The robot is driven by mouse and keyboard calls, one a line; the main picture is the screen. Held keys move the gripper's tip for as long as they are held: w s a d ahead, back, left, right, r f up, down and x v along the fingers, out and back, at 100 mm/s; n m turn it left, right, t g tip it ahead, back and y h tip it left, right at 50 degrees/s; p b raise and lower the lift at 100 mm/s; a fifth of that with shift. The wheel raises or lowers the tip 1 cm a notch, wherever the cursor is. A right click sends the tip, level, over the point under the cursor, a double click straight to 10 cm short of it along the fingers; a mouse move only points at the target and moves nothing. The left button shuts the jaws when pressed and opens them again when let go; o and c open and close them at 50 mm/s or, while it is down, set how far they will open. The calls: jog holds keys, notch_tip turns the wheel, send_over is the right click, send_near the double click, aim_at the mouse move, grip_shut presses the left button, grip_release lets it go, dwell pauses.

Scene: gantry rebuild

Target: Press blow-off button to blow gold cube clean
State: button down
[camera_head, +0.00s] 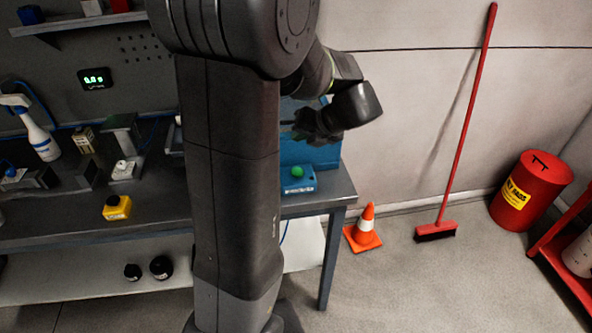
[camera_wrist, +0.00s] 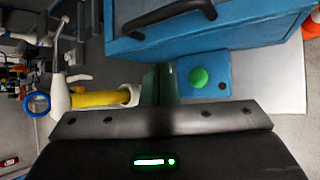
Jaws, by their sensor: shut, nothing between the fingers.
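A green blow-off button (camera_head: 297,172) sits on a small blue box (camera_head: 299,186) at the right end of the workbench. In the wrist view the same round button (camera_wrist: 199,77) shows on its blue box (camera_wrist: 218,88), just right of my fingers. My gripper (camera_head: 305,126) is above and behind the button box in the head view, in front of a larger blue cabinet (camera_head: 312,153). In the wrist view my gripper (camera_wrist: 160,83) is shut and empty, apart from the button. I cannot make out a gold cube in either view.
The blue cabinet has a black handle (camera_wrist: 168,17). A white nozzle piece (camera_wrist: 60,92) and a yellow cylinder (camera_wrist: 98,98) lie left of my fingers. A yellow box (camera_head: 117,207) stands on the bench. An orange cone (camera_head: 364,232) is on the floor.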

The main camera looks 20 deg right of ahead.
jog(key=shift+f, duration=0.15)
jog(key=b, duration=0.7)
send_over(300, 173)
notch_tip(300, 173, down, 6)
jog(key=shift+f, duration=0.1)
jog(key=shift+f+b, duration=0.4)
jog(key=shift+f, duration=0.8)
jog(key=shift+f, duration=0.1)
dwell(0.6)
jog(key=shift+f, duration=0.3)
jog(key=shift+f, duration=0.5)
dwell(0.8)
jog(key=shift+r+p, duration=0.15)
jog(key=shift+p, duration=0.2)
jog(key=shift+r+p, duration=0.8)
jog(key=shift+p, duration=0.2)
